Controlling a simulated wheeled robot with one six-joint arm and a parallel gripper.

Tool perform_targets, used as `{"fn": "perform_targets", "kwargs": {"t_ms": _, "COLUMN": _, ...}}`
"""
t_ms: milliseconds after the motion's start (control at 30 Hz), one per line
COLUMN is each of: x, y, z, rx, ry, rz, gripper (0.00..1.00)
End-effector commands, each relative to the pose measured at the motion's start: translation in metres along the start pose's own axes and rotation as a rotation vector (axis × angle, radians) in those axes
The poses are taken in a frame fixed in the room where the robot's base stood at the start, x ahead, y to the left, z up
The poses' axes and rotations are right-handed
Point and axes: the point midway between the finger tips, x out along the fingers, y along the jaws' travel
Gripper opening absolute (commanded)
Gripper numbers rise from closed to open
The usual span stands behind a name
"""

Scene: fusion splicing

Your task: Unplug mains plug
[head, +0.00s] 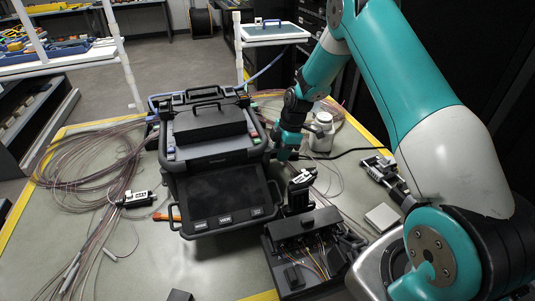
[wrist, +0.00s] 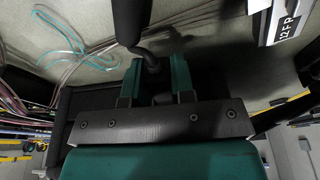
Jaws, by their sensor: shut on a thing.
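My gripper (head: 285,154) points down at the right side of the black fusion splicer (head: 225,190) on the work table. In the wrist view my gripper's teal fingers (wrist: 157,76) are closed around a dark plug (wrist: 151,66), with a black lead rising from it. The plug is mostly hidden by the fingers, and I cannot tell whether it is still seated in the splicer's side. In the head view a black cable (head: 345,153) runs right from near the fingertips across the table.
A white bottle (head: 322,132) is just right of my gripper. Coiled fibre (head: 85,165) covers the left of the table. A labelled white device (head: 136,198) lies left of the splicer.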

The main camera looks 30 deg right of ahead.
Motion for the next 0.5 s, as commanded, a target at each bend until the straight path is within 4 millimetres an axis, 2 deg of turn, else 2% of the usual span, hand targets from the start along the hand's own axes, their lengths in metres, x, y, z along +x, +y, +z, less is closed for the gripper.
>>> {"fn": "perform_targets", "kwargs": {"t_ms": 500, "x": -0.001, "y": -0.017, "z": 0.002, "rx": 0.000, "ry": 0.000, "rz": 0.000, "gripper": 0.00}}
